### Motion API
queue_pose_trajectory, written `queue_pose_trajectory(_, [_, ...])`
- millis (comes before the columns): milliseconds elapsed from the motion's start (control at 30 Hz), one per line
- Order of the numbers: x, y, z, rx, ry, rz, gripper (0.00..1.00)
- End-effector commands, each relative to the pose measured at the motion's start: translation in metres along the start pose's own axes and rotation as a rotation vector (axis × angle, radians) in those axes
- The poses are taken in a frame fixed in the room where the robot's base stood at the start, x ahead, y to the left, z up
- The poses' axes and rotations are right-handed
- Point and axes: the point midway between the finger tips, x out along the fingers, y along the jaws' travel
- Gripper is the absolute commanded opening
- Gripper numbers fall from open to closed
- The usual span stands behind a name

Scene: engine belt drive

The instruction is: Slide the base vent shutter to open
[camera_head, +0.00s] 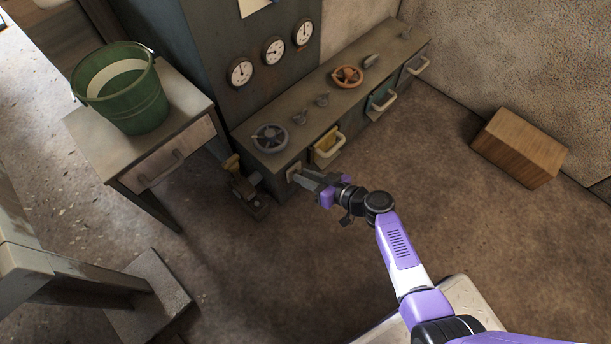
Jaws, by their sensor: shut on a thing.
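My gripper (309,181) reaches to the left front end of a long low grey-green cabinet (262,178). Its jaws are shut on a small pale part (293,171) on the cabinet's front face, which I take to be the base vent shutter's tab. The fingers and wrist cover most of that part. The slot and how far the shutter stands open cannot be made out.
Handwheels, one grey (270,138) and one orange (347,76), sit on the cabinet top. Yellow (328,146) and teal (381,103) drawers or bins show in its front. A green bucket (122,98) stands on a side table at left. A wooden box (519,147) lies right; the floor between is clear.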

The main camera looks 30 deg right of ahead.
Motion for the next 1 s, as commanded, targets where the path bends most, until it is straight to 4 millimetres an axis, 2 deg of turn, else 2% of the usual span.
queue_pose_trajectory(867, [-0.001,0.001,0.001,0.001,0.000,0.003,0.00])
queue_pose_trajectory(1000, [0.004,0.004,0.012,0.003,-0.002,0.001,0.00])
